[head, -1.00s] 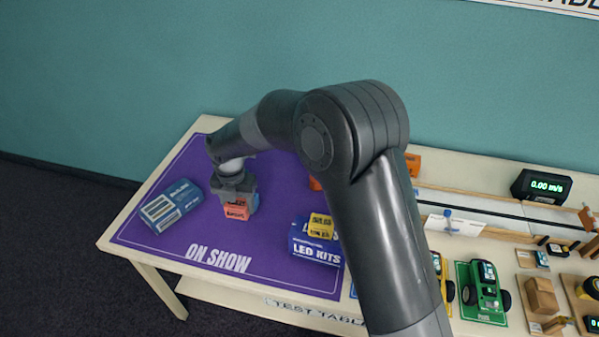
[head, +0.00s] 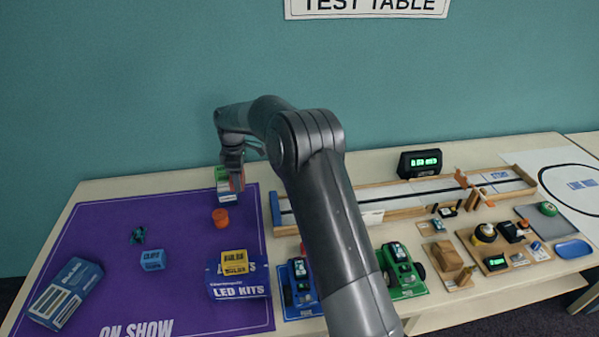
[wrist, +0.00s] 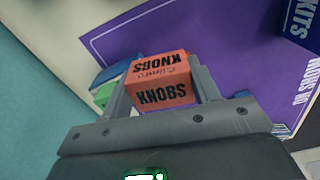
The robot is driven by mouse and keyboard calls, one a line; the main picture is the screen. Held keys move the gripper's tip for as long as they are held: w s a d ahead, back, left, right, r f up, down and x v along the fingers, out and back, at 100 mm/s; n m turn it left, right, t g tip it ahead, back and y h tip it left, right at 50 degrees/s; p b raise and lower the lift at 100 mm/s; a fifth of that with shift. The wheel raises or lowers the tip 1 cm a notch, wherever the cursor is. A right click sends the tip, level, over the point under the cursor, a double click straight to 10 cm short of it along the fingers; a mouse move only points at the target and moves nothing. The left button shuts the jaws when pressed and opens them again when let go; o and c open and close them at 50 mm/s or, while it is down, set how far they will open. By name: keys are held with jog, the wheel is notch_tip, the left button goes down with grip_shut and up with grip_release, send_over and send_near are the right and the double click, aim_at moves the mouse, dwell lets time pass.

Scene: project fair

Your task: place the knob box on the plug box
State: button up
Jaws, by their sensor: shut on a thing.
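The knob box, a small orange-red box lettered KNOBS (wrist: 165,94), is between the two fingers of my gripper (wrist: 158,88). In the head view, my gripper (head: 236,180) is at the back edge of the purple mat, and only a sliver of red shows at it. Beside it on the left is a small green and white box (head: 222,186), partly hidden by my gripper. Green (wrist: 104,95) also shows behind the left finger in the wrist view, with blue near it. No lettering naming a plug box is readable.
On the purple mat (head: 185,225) are an orange round piece (head: 220,218), a blue box (head: 153,260), a yellow box (head: 234,261) on the blue LED KITS box (head: 238,285), and a larger blue box (head: 65,292). A wooden track (head: 400,205) lies to the right.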

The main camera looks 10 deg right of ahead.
jog(key=w+d+r+m, duration=0.1)
jog(key=w+d+m, duration=0.3)
jog(key=d, duration=0.6)
jog(key=w+d+r+m, duration=0.1)
jog(key=d+m, duration=0.6)
jog(key=d, duration=0.4)
jog(key=w+d+m, duration=0.3)
jog(key=d+m, duration=0.2)
jog(key=d, duration=0.5)
jog(key=w+a+f, duration=0.1)
jog(key=a+f, duration=0.1)
jog(key=a, duration=0.1)
jog(key=w+a+f, duration=0.2)
jog(key=a, duration=0.1)
jog(key=w+a+f, duration=0.2)
jog(key=a, duration=0.1)
jog(key=shift+w+f, duration=0.15)
jog(key=shift+w, duration=0.1)
jog(key=shift+f, duration=1.95)
jog(key=shift+f, duration=0.15)
jog(key=o, duration=1)
